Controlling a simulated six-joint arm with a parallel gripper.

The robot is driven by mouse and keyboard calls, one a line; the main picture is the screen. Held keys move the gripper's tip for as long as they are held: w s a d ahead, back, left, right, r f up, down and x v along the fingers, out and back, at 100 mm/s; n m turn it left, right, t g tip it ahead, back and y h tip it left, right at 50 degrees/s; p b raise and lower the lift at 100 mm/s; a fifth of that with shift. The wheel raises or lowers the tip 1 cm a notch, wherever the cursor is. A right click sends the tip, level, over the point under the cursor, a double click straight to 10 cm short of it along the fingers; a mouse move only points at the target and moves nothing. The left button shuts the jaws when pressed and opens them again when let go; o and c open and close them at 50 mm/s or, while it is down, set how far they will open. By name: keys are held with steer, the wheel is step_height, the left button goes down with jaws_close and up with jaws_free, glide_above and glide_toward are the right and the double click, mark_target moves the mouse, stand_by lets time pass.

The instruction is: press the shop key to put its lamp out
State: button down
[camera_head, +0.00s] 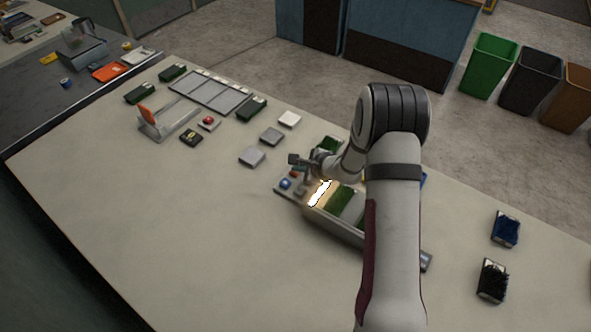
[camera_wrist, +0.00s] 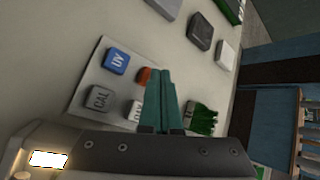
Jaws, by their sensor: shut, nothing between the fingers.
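A key panel (camera_wrist: 90,77) carries several keys on the bench. In the wrist view I see a blue UV key (camera_wrist: 117,60), a grey CAL key (camera_wrist: 99,98), an orange key (camera_wrist: 144,76) and a white key (camera_wrist: 135,112). The last two are partly hidden by my fingers, and I cannot read a shop label. The blue key also shows in the head view (camera_head: 285,184). A bright white lit panel (camera_head: 320,193) glows beside the keys; it shows in the wrist view too (camera_wrist: 48,159). My gripper (camera_wrist: 160,72) is shut and empty, its tips over the panel near the orange key; contact is unclear.
A long box (camera_head: 340,228) with green turf samples stands right of the keys, under my arm. The bench's left front (camera_head: 180,235) is clear.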

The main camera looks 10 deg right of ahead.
steer(key=shift+f, duration=0.1)
steer(key=shift+r, duration=0.75)
steer(key=shift+r, duration=0.1)
